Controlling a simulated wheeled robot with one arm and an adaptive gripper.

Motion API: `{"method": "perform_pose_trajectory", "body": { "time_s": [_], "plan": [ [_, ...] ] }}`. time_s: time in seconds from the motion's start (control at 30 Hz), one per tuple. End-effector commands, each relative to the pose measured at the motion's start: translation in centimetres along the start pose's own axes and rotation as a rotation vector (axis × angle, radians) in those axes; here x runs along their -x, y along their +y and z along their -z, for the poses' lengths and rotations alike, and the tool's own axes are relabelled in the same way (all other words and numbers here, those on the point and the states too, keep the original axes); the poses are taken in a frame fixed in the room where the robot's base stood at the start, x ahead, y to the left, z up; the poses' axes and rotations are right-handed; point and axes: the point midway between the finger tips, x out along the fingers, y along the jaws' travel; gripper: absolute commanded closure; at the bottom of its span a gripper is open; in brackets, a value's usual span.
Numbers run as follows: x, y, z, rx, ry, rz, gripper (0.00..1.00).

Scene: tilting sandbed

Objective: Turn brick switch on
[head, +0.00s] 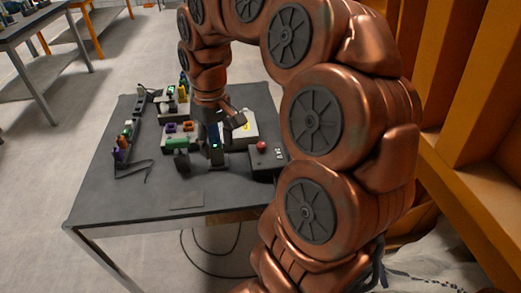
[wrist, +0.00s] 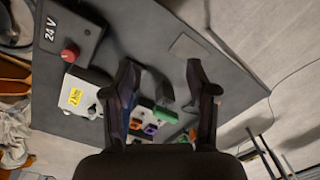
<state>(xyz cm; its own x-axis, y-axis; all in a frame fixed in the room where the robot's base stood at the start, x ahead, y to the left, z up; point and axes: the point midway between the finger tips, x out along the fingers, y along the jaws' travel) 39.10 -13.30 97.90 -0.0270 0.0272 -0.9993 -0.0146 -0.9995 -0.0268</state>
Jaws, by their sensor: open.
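A dark box marked "24 V" (wrist: 65,32) carries a red knob (wrist: 70,53); in the head view the box (head: 268,163) is at the table's right side, with its red knob (head: 262,146) on top. I take this box for the brick; its on or off state cannot be told. My gripper (wrist: 160,68) is open, its fingers spread apart over the table. In the head view my gripper (head: 220,135) is left of the box, apart from the red knob. A dark block (wrist: 157,87) shows between the fingers, not held.
A white box with a yellow label (head: 242,132) stands behind the dark box. Small modules with green, purple and orange parts (head: 178,130) lie left of my gripper. The front of the grey table (head: 130,200) is mostly clear. Orange shelving (head: 440,110) stands at right.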

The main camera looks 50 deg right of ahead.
Motion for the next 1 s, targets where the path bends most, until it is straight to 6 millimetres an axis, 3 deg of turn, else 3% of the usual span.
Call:
{"method": "perform_pose_trajectory", "body": {
  "time_s": [0.03,0.2,0.3,0.43,0.6,0.77,1.0],
  "plan": [
    [-1.2,2.1,1.2,-0.027,0.008,0.002,0.42],
    [-3.3,9.6,3.8,-0.115,0.028,-0.004,0.42],
    [-4.4,13.5,4.3,-0.166,0.034,-0.011,0.42],
    [-5.6,17.1,4.3,-0.215,0.031,-0.017,0.42],
    [-6.1,19.1,4.0,-0.242,0.03,-0.023,0.42],
    [-6.7,19.2,4.1,-0.244,0.03,-0.024,0.42],
    [-9.5,19.2,4.0,-0.243,0.024,-0.022,0.42]
  ]
}}
